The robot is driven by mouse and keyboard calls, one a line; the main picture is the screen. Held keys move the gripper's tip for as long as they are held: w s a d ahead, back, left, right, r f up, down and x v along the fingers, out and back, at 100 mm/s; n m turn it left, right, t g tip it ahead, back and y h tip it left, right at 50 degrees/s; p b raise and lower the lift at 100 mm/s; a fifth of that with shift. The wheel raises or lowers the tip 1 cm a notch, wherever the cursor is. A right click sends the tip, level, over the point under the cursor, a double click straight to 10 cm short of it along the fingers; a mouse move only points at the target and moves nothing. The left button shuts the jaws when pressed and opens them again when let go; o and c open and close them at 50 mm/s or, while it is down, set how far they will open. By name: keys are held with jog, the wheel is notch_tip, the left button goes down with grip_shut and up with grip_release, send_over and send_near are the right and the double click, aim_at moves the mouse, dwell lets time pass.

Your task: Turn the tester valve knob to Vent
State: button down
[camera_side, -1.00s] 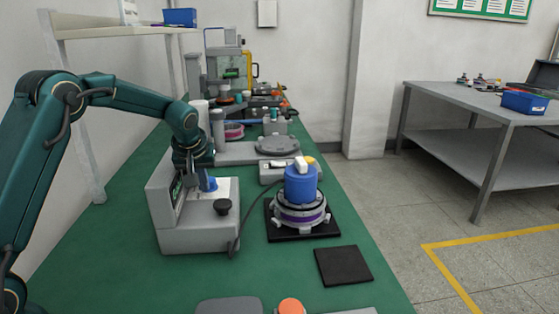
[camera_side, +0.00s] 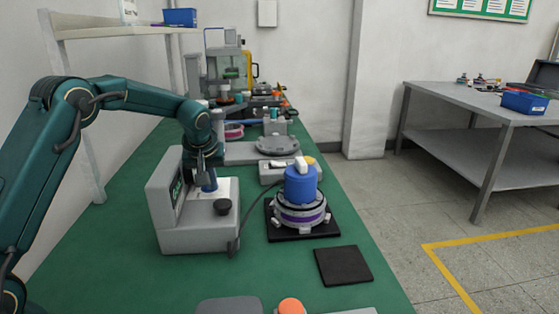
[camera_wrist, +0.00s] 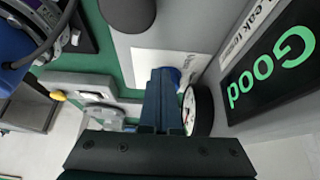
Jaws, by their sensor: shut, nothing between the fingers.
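The grey leak tester (camera_side: 195,235) stands on the green bench, with a screen reading "Good" in the wrist view (camera_wrist: 272,68). A blue valve knob sits on its white label plate (camera_wrist: 150,62). In the wrist view only a sliver of the blue knob (camera_wrist: 176,75) shows behind my fingers. My gripper (camera_side: 209,186) is shut and empty, pointing down over the plate at the knob. Its fingers also fill the middle of the wrist view (camera_wrist: 165,72). Whether they touch the knob and which way the knob points are hidden.
A black knob (camera_side: 222,207) stands on the tester's front right. A round gauge (camera_wrist: 189,110) is close beside my fingers. The hub motor (camera_side: 301,212), with a blue cap (camera_side: 300,184), sits on a black pad to the right. A cable runs between tester and motor.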

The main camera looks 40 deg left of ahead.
dwell(0.3)
jog(key=shift+s+d, duration=0.2)
jog(key=shift+d, duration=0.1)
jog(key=shift+r, duration=3)
jog(key=shift+s+a+f, duration=0.3)
jog(key=shift+a+f, duration=0.05)
jog(key=shift+f, duration=0.65)
jog(key=shift+s+a+f, duration=0.35)
jog(key=shift+a+f, duration=0.05)
jog(key=shift+f, duration=0.65)
jog(key=shift+s+a+f, duration=0.3)
jog(key=shift+a+f, duration=0.05)
jog(key=shift+f, duration=0.65)
jog(key=shift+w+a, duration=0.1)
jog(key=shift+w, duration=0.2)
